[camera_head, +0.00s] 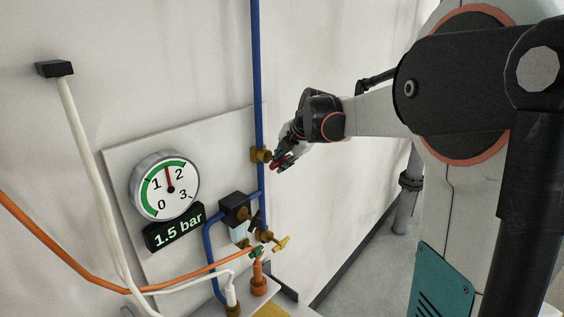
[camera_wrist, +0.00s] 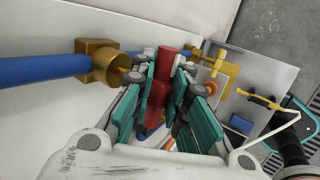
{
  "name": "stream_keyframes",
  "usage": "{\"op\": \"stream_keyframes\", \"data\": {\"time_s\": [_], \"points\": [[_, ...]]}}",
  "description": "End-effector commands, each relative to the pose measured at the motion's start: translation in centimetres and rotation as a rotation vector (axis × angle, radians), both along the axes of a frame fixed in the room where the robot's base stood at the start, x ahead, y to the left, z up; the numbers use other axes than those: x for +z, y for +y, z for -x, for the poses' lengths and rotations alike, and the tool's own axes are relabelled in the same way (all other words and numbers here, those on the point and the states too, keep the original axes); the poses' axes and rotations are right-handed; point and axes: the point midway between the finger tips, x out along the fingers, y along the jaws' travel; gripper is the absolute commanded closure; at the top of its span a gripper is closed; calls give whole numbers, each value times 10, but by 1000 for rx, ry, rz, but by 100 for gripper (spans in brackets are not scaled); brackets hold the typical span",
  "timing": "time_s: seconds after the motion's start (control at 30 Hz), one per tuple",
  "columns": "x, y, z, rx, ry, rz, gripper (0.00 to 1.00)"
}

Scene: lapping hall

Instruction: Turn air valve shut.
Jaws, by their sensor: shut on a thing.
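The air valve is a brass body (camera_head: 260,155) on the vertical blue pipe, on the wall panel's right edge. In the wrist view the brass body (camera_wrist: 98,62) sits at the end of the blue pipe, left of the fingers. Its red handle (camera_head: 277,166) shows only in part in the head view. In the wrist view the red handle (camera_wrist: 164,65) lies between the teal finger pads. My gripper (camera_head: 284,158) is shut on this handle; the wrist view also shows my gripper (camera_wrist: 163,82). The fingers hide part of the handle, so its exact angle is unclear.
The gauge (camera_head: 165,187) points between 1 and 2; the display (camera_head: 174,228) reads 1.5 bar. Below the valve are a black regulator (camera_head: 236,207), a yellow tap (camera_head: 281,243) and an orange hose (camera_head: 75,265). Bare wall (camera_head: 340,50) lies to the right.

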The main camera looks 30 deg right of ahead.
Motion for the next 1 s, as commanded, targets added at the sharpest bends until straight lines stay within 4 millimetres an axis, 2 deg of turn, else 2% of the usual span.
{"op": "stream_keyframes", "data": {"time_s": [0.6,0.63,0.7,0.73,1.0], "points": [[0,0,0,-1,15,-44,100],[0,0,0,-1,15,-44,83],[0,0,0,-2,16,-43,67],[0,0,0,-1,16,-42,64],[-1,0,0,-1,16,-43,64]]}}
